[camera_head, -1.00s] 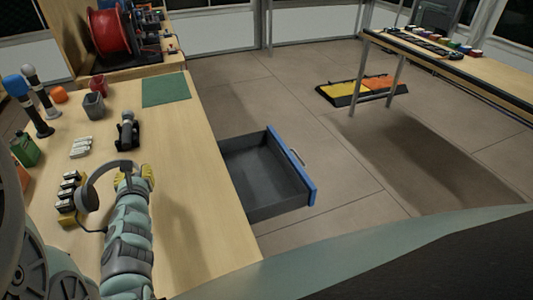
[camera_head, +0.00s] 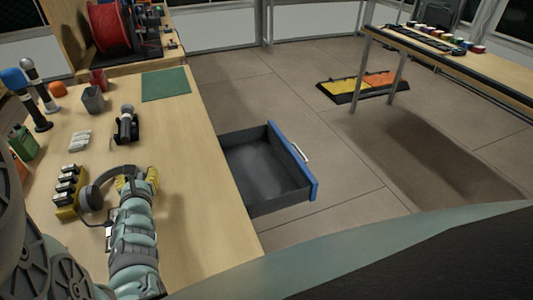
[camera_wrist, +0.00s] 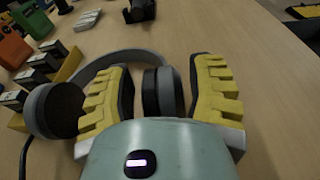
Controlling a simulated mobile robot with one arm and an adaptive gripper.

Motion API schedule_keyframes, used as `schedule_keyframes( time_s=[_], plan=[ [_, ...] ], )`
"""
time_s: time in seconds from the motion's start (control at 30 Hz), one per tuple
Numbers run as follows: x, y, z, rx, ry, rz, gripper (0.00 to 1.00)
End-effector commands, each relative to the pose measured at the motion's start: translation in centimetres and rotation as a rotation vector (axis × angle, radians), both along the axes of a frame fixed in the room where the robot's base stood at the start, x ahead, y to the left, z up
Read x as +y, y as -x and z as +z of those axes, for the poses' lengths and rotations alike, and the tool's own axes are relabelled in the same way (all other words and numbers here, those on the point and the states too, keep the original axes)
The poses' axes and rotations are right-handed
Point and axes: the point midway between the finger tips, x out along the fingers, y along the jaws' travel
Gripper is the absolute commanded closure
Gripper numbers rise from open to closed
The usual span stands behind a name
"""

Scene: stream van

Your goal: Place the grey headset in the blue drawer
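The grey headset (camera_head: 97,192) lies on the wooden table in the head view, beside the yellow battery holder. In the wrist view its band (camera_wrist: 110,62) arches between two dark-padded ear cups. My gripper (camera_head: 136,180) is low over the table at the headset's right side. In the wrist view, my gripper's yellow fingers (camera_wrist: 163,95) are apart, with the right ear cup between them and narrow gaps on both sides. The blue drawer (camera_head: 293,162) is pulled out from the table's right side; its grey inside is empty.
A yellow holder (camera_head: 68,208) with several black-and-white blocks stands left of the headset. A black clamp-like device (camera_head: 126,125), grey cup (camera_head: 93,100) and green mat (camera_head: 166,84) are farther back. The tabletop between headset and drawer is clear.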

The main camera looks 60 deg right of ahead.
Motion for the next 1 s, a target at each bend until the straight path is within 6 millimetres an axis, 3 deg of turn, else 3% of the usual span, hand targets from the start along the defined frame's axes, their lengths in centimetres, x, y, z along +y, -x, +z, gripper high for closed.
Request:
schedule_keyframes(
  time_s=[0.47,1.0],
  plan=[
    [0.2,0.6,0.3,0.0,-0.002,-0.005,0.39],
    [4.0,6.5,1.5,0.0,-0.004,-0.01,0.39]
  ],
)
